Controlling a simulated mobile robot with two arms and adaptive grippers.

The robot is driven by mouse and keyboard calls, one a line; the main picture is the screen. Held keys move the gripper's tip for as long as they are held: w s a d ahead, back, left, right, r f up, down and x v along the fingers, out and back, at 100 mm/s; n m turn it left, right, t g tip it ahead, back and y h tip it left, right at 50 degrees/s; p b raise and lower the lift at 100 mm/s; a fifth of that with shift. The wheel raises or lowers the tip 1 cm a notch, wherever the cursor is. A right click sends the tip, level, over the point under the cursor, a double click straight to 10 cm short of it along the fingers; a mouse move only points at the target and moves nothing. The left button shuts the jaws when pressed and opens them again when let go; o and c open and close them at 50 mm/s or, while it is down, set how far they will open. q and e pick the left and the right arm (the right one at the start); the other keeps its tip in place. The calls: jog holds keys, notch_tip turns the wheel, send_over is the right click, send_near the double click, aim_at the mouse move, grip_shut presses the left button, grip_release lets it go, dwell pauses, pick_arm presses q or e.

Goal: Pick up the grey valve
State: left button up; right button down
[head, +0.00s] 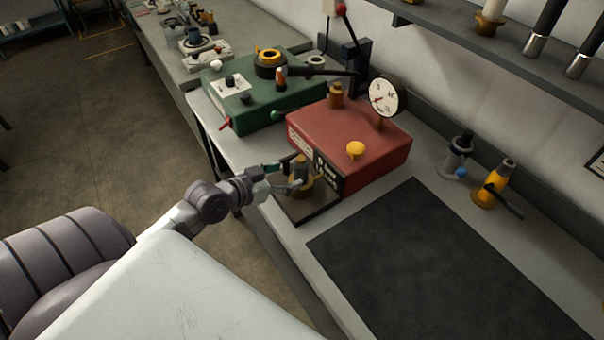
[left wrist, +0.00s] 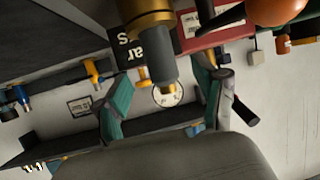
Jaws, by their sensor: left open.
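The grey valve (head: 459,155), with a dark top and a blue knob, stands on the bench by the wall, right of the red box. I cannot clearly pick it out in the left wrist view. My left gripper (head: 286,178) is open in front of the red box, well left of the grey valve. A brass fitting (head: 301,182) on a dark plate stands at its fingers. In the left wrist view, the fitting's brass body and grey stem (left wrist: 152,45) show between and beyond the open teal fingers (left wrist: 162,100). My right gripper is not in view.
The red box (head: 375,150) carries a gauge (head: 384,97) and a yellow knob. A yellow valve (head: 490,187) stands right of the grey one. A black mat (head: 430,265) lies clear in front. A green box (head: 300,103) is behind left. A shelf (head: 500,62) overhangs the bench.

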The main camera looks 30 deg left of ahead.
aim_at(295, 174)
pick_arm(q)
jog(key=shift+x, duration=0.8)
jog(key=shift+w+d, duration=0.15)
jog(key=shift+w, duration=0.1)
jog(key=p+x, duration=0.1)
jog(key=x, duration=0.1)
jog(key=p+x, duration=0.1)
jog(key=x, duration=0.1)
jog(key=shift+f, duration=0.35)
jog(key=shift+w+f, duration=0.15)
jog(key=shift+w, duration=0.05)
jog(key=shift+s, duration=0.1)
jog(key=shift+c, duration=0.7)
jog(key=c, duration=1.1)
grip_shut()
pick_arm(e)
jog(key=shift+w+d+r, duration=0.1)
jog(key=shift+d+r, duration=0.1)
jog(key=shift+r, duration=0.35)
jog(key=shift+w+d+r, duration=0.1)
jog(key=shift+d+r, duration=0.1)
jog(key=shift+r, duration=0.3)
